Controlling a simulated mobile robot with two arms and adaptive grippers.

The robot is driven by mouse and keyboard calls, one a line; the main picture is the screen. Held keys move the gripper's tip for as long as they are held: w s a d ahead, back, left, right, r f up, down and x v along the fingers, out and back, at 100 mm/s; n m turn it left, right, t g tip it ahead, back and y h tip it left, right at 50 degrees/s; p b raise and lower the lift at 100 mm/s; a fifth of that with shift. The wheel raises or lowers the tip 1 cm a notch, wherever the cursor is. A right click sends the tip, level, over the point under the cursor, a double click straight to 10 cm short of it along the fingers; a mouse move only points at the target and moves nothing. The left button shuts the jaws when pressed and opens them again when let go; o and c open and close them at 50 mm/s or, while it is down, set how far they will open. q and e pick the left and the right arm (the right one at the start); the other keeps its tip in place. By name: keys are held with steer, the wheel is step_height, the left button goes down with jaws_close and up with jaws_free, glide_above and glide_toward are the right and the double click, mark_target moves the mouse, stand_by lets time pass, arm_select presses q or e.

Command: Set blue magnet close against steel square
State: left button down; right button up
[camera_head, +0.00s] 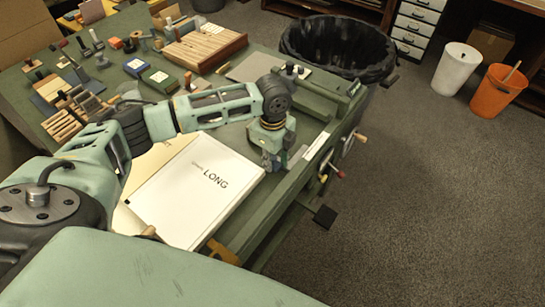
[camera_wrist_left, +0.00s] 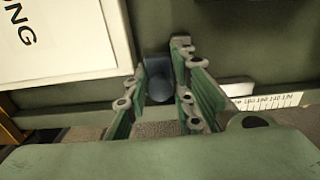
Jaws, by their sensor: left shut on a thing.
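My left gripper (camera_head: 272,163) is low at the front edge of the green bench, just right of the white "LONG" box. In the left wrist view its fingers (camera_wrist_left: 167,105) are shut on a rounded blue-grey piece (camera_wrist_left: 157,82), which I take to be the blue magnet. The fingers hide part of it, and I cannot tell whether it touches the bench. A pale strip with ruler-like marks (camera_head: 318,146) lies just right of the gripper; it also shows in the left wrist view (camera_wrist_left: 270,101). I cannot tell whether it is the steel square. My right gripper is out of view.
The white box (camera_head: 195,190) lies close left of the gripper. A grey plate (camera_head: 256,67), a wooden slatted rack (camera_head: 205,47), and blue and green boxes stand farther back. A black-lined bin (camera_head: 338,45) stands beyond the bench. Knobs stick out along the bench's right side.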

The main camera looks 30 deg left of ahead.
mark_target(273, 157)
arm_select(q)
steer(key=shift+f, duration=0.2)
steer(key=c, duration=1.5)
jaws_free()
step_height(273, 157, up, 13)
steer(key=shift+r+b, duration=0.15)
steer(key=shift+b, duration=0.55)
